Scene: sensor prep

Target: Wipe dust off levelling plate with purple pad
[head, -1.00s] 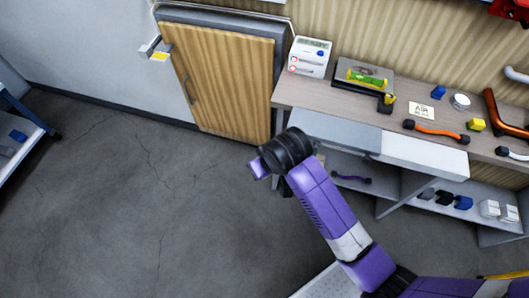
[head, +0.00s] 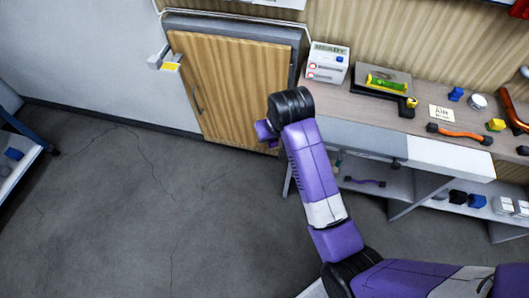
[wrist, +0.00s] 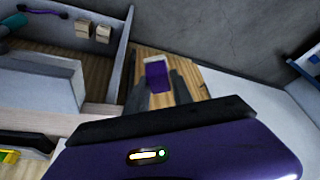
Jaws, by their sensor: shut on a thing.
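My gripper (wrist: 158,82) shows in the wrist view, with its two dark fingers shut on a purple pad (wrist: 157,78) with a pale end. I cannot make out dust at this size. My gripper is in front of the bench's left end, apart from the plate.
A white box with a "READY" display (head: 328,62) stands left of the plate. A tape measure (head: 408,107), card (head: 440,113) and orange-handled tool (head: 459,133) lie to the right. A wooden door (head: 225,88) stands left of the bench. The floor (head: 110,225) at left is clear.

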